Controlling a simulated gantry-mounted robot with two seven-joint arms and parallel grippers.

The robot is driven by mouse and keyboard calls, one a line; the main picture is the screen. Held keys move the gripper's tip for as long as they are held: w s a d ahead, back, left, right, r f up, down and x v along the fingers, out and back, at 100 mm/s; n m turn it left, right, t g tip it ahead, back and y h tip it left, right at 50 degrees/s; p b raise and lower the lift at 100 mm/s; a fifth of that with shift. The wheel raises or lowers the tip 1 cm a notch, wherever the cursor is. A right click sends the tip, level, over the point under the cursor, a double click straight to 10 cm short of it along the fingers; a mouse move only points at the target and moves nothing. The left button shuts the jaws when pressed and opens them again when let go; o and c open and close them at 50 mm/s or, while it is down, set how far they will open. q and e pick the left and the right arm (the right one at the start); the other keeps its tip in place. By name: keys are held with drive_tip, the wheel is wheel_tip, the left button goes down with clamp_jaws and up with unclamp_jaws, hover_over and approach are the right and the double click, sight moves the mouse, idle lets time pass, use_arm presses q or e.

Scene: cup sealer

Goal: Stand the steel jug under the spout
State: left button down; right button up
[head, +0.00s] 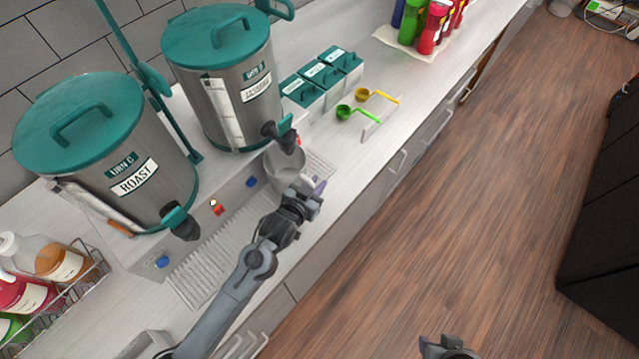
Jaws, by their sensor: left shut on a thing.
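The steel jug (284,176) is at the drip tray in front of the urn labelled Jasmine (243,95). That urn's dark spout (283,137) is over or just behind the jug's open mouth; the exact alignment is hard to tell. My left gripper (301,194) is shut on the jug at its near side. The fingers partly hide the jug, and I cannot see whether its base touches the tray. My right gripper (447,347) shows only in part at the bottom edge, over the floor, and its fingers are unclear.
The urn labelled Roast (120,160), with its own spout (180,223), stands to the left. The slatted drip tray (205,268) is bare there. Teal-lidded boxes (322,78), green (344,112) and yellow (362,94) scoops lie to the right. A bottle rack (75,287) is at lower left.

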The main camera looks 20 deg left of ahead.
use_arm(q)
drive_tip(key=shift+w+d+f+p, duration=0.1)
drive_tip(key=shift+w+f, duration=0.25)
drive_tip(key=shift+f, duration=0.25)
drive_tip(key=shift+w+f+p, duration=0.15)
drive_tip(key=shift+w+f, duration=0.25)
drive_tip(key=shift+f, duration=0.15)
drive_tip(key=shift+w+d+f+p, duration=0.1)
drive_tip(key=shift+w+f, duration=0.25)
drive_tip(key=shift+f, duration=0.25)
drive_tip(key=shift+a+f, duration=0.1)
drive_tip(key=c, duration=1)
unclamp_jaws()
drive_tip(key=shift+f, duration=0.1)
